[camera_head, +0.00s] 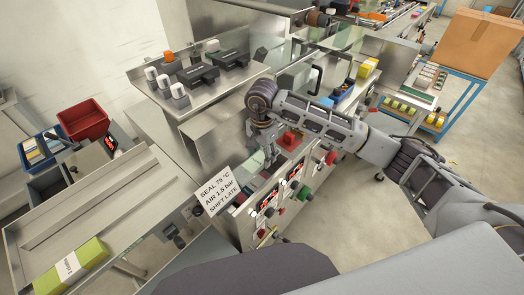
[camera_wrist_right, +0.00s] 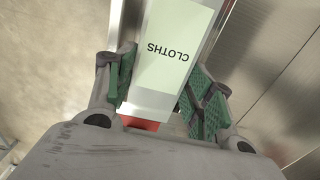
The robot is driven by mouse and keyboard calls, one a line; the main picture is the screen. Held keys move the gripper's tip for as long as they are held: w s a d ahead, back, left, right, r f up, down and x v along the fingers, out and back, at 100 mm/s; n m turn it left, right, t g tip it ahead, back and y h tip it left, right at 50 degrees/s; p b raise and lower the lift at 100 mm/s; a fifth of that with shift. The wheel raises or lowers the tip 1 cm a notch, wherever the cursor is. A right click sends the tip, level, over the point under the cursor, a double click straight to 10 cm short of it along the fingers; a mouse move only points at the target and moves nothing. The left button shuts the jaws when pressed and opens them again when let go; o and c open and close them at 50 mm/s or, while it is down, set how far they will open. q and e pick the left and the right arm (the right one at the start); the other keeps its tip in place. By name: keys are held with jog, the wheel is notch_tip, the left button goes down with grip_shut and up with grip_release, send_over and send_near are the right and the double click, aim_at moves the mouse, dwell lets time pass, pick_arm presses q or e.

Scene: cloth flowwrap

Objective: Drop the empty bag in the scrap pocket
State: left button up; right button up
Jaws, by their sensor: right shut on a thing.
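My right gripper (camera_head: 268,150) reaches over the middle of the steel machine, pointing down. In the right wrist view the green-padded fingers (camera_wrist_right: 165,88) stand on either side of a pale green bag (camera_wrist_right: 178,30) printed "CLOTHS", and are shut on it. The label reads upside down there. In the head view a pale green patch of it (camera_head: 254,163) shows beside the gripper, mostly hidden. I cannot tell from the frames whether the bag is empty. No pocket is clearly marked as the scrap pocket. My left gripper is not in view.
A red bin (camera_head: 83,120) and a blue tray of packs (camera_head: 45,147) stand at the left. A yellow-green pack (camera_head: 75,266) lies on the steel infeed table (camera_head: 105,210). A sign (camera_head: 216,191) and control panel (camera_head: 290,185) front the machine. A red block (camera_head: 289,140) sits near my right wrist.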

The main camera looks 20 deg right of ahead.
jog(key=shift+f, duration=0.55)
jog(key=o, duration=0.7)
jog(key=shift+o, duration=0.2)
jog(key=shift+r, duration=0.1)
notch_tip(320, 180, up, 12)
dwell(0.4)
jog(key=shift+s+f, duration=0.1)
jog(key=shift+f, duration=0.1)
dwell(1.1)
